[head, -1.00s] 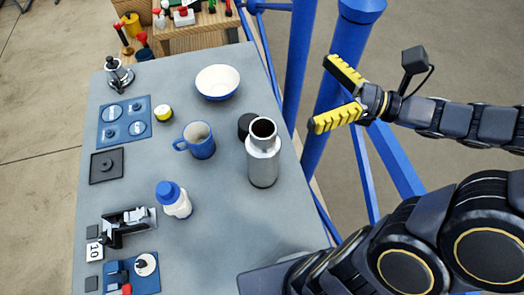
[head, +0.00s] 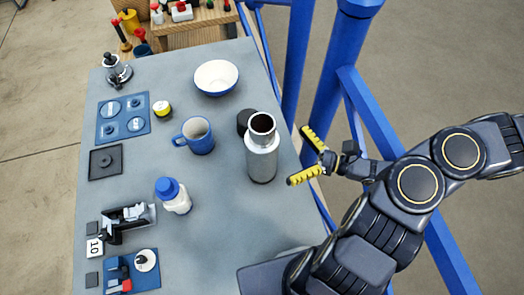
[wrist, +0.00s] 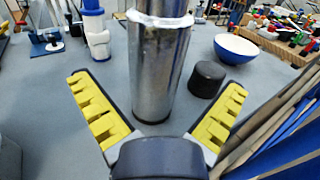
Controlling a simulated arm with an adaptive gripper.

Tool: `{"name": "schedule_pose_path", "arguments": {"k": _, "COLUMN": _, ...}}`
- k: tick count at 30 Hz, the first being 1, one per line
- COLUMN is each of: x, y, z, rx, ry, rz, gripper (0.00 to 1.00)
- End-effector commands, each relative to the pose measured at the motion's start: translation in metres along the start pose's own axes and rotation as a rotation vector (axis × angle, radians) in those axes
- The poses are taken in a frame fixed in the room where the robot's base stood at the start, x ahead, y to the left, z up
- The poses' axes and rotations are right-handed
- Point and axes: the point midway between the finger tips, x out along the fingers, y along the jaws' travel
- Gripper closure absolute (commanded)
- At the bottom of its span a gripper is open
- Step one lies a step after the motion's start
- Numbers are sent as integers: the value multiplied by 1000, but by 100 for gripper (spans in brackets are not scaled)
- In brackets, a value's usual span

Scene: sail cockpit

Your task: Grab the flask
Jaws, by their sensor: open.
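The flask is a tall silver metal cylinder (head: 262,155) with a narrower open neck, standing upright near the right edge of the grey table. In the wrist view the flask (wrist: 158,70) stands ahead, between the lines of the two fingers, its top cut off by the frame. My gripper (head: 304,157) is open and empty, with yellow ribbed fingers spread wide, just right of the flask near the table edge. In the wrist view my gripper (wrist: 160,107) shows a finger on each side of the flask's base, apart from it. A black cap (wrist: 207,79) stands beside the flask.
Blue posts (head: 335,85) rise beyond the table's right edge. The table in front of the flask is clear.

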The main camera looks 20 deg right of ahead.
Motion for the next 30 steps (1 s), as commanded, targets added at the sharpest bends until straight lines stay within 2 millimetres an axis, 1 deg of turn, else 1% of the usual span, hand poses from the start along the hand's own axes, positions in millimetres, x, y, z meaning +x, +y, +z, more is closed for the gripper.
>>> {"name": "schedule_pose_path", "arguments": {"k": 1, "x": 6, "y": 0, "z": 1, "rx": 1, "ry": -2, "rz": 2, "gripper": 0}}
{"name": "schedule_pose_path", "arguments": {"k": 8, "x": 33, "y": 2, "z": 1, "rx": 1, "ry": -2, "rz": 3, "gripper": 0}}
{"name": "schedule_pose_path", "arguments": {"k": 12, "x": 56, "y": 4, "z": 2, "rx": 2, "ry": -5, "rz": 3, "gripper": 0}}
{"name": "schedule_pose_path", "arguments": {"k": 15, "x": 66, "y": 4, "z": 2, "rx": 1, "ry": -4, "rz": 3, "gripper": 0}}
{"name": "schedule_pose_path", "arguments": {"k": 18, "x": 71, "y": 3, "z": 1, "rx": 1, "ry": -1, "rz": 0, "gripper": 0}}
{"name": "schedule_pose_path", "arguments": {"k": 24, "x": 70, "y": 3, "z": 1, "rx": 1, "ry": 0, "rz": -1, "gripper": 0}}
{"name": "schedule_pose_path", "arguments": {"k": 25, "x": 70, "y": 3, "z": 1, "rx": 1, "ry": 0, "rz": -1, "gripper": 9}}
{"name": "schedule_pose_path", "arguments": {"k": 26, "x": 70, "y": 3, "z": 1, "rx": 1, "ry": 0, "rz": 0, "gripper": 21}}
{"name": "schedule_pose_path", "arguments": {"k": 27, "x": 70, "y": 3, "z": 1, "rx": 1, "ry": 0, "rz": 0, "gripper": 38}}
{"name": "schedule_pose_path", "arguments": {"k": 28, "x": 70, "y": 3, "z": 1, "rx": 1, "ry": 0, "rz": 0, "gripper": 51}}
{"name": "schedule_pose_path", "arguments": {"k": 29, "x": 70, "y": 3, "z": 1, "rx": 1, "ry": 0, "rz": 0, "gripper": 55}}
{"name": "schedule_pose_path", "arguments": {"k": 30, "x": 70, "y": 3, "z": 1, "rx": 1, "ry": 0, "rz": 0, "gripper": 55}}
